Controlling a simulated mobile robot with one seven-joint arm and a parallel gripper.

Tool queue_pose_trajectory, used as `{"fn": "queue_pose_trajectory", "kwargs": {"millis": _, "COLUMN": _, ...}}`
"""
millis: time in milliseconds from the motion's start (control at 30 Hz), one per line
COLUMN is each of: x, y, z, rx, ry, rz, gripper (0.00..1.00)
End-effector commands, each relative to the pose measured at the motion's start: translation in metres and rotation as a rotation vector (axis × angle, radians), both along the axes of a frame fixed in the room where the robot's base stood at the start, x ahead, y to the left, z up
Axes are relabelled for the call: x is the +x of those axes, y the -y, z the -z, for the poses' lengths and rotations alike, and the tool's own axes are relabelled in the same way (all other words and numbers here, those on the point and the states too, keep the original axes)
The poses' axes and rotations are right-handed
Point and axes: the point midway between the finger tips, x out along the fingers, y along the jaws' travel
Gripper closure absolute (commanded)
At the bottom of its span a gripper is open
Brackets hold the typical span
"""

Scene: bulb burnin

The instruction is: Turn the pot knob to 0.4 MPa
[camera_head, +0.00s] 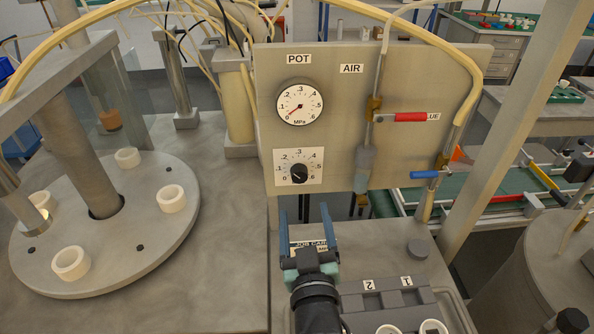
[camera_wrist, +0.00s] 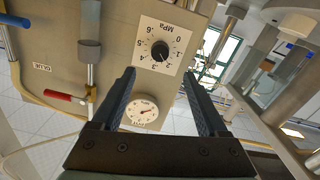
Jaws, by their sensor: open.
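The pot knob (camera_head: 299,174) is a small black round knob on a white scale plate (camera_head: 281,158) marked 0 to .6, low on the upright panel. Its pointer is too small to read surely. In the wrist view the knob (camera_wrist: 160,50) appears upside down, ahead of the fingertips and between them. The pressure gauge (camera_head: 300,102) under the POT label has its red needle toward the lower left, near 0. It also shows in the wrist view (camera_wrist: 142,112). My gripper (camera_head: 304,210) is open and empty, below and in front of the knob, not touching it.
A red-handled valve (camera_head: 409,117) and a blue-handled valve (camera_head: 424,175) stand right of the knob. A job card (camera_head: 309,243) and a numbered block (camera_head: 385,296) lie below. A round plate (camera_head: 140,245) with white rings is at left. Space before the knob looks clear.

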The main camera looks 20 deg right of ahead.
Motion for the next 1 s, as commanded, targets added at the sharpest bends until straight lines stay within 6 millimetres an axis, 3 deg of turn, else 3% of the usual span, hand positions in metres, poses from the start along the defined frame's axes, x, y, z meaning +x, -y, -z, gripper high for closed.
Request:
{"fn": "queue_pose_trajectory", "kwargs": {"millis": 500, "x": 0.079, "y": 0.022, "z": -0.004, "rx": -0.001, "ry": 0.001, "rz": -0.002, "gripper": 0.23}}
{"fn": "queue_pose_trajectory", "kwargs": {"millis": 700, "x": 0.096, "y": 0.027, "z": -0.002, "rx": -0.001, "ry": 0.000, "rz": -0.002, "gripper": 0.23}}
{"fn": "queue_pose_trajectory", "kwargs": {"millis": 1000, "x": 0.102, "y": 0.029, "z": -0.001, "rx": -0.001, "ry": 0.002, "rz": 0.000, "gripper": 0.23}}
